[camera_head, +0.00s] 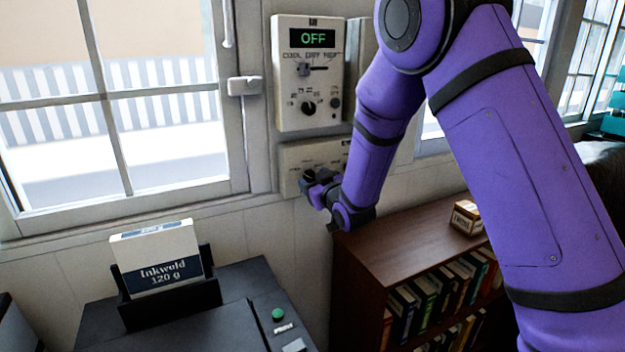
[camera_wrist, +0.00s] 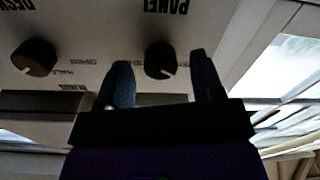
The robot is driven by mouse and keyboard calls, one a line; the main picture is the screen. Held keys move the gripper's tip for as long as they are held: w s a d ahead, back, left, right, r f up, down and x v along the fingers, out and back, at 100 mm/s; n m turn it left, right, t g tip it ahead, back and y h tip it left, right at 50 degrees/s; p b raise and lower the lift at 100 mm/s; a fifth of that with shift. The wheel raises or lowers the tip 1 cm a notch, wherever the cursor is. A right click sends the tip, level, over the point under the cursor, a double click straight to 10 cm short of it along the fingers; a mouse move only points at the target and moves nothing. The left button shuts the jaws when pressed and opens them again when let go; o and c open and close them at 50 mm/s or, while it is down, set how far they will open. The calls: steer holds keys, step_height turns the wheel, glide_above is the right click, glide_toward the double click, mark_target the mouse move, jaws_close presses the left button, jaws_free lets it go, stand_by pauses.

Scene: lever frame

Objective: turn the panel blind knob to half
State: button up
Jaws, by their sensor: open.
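The panel blind knob (camera_wrist: 160,60) is a round black knob with a white pointer mark, beside the upside-down word PANEL in the wrist view. It sits on a pale control box (camera_head: 300,155) on the wall, below the thermostat. My gripper (camera_wrist: 160,58) is open, with one finger on each side of this knob; I cannot tell whether they touch it. In the head view my gripper (camera_head: 318,187) is at the lower box and hides most of its face. The pointer is toward the lower right in the wrist view.
A second black knob (camera_wrist: 35,58), by the word DESK, sits to the left in the wrist view. The thermostat (camera_head: 308,75), reading OFF, is just above the box. A bookshelf (camera_head: 375,252) and a printer (camera_head: 240,310) stand below. A window (camera_head: 120,100) is at left.

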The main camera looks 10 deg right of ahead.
steer(key=shift+w+a, duration=0.25)
steer(key=shift+w, duration=0.35)
steer(key=c, duration=0.9)
steer(key=shift+m, duration=0.4)
steer(key=m, duration=0.5)
steer(key=shift+m, duration=0.3)
steer(key=m, duration=0.5)
steer(key=shift+m, duration=0.3)
